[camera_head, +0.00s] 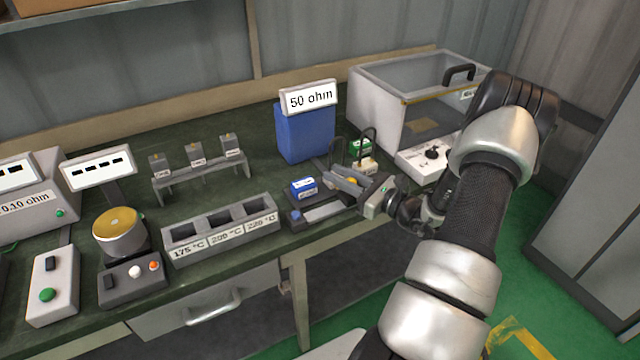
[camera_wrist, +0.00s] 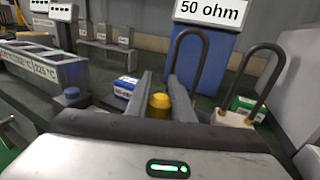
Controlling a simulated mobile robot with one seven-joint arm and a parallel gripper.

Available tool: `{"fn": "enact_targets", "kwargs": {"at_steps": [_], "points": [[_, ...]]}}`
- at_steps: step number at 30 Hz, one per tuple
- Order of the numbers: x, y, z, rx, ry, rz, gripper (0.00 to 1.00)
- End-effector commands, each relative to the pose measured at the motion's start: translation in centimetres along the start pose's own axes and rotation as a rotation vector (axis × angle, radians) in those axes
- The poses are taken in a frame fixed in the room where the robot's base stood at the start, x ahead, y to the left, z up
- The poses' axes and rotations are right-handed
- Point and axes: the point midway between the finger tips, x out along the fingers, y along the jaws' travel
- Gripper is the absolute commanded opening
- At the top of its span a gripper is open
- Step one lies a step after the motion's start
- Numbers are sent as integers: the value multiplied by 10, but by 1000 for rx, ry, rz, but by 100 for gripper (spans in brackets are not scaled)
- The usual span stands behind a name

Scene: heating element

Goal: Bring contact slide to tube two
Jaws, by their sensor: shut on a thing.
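My gripper (camera_head: 340,178) reaches in from the right over the front of the bench. Its fingers (camera_wrist: 163,84) are shut on a yellow knob (camera_wrist: 160,103), apparently the contact slide's; the knob also shows in the head view (camera_head: 352,182). The slide's body is mostly hidden by the gripper. Two dark looped tubes stand beyond the fingers: one (camera_wrist: 203,47) just behind them, the other (camera_wrist: 279,70) to the right on a pale block (camera_wrist: 232,118). I see no number marking tube two. A low grey fixture (camera_head: 324,212) with a blue knob (camera_head: 295,215) lies below the gripper.
A blue and white box (camera_head: 303,187) lies close left of the fingers, and a green box (camera_head: 361,147) behind them. The blue "50 ohm" container (camera_head: 305,133) stands behind. A clear-walled case (camera_head: 385,105) is at back right. A three-slot temperature block (camera_head: 219,233) stands left.

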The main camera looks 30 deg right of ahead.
Motion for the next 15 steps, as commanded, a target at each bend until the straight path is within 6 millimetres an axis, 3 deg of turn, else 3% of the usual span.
{"fn": "enact_targets", "kwargs": {"at_steps": [11,12,15], "points": [[-4,-7,0,1,2,1,0],[-4,-7,0,1,2,1,26],[-4,-7,0,1,2,1,40]]}}
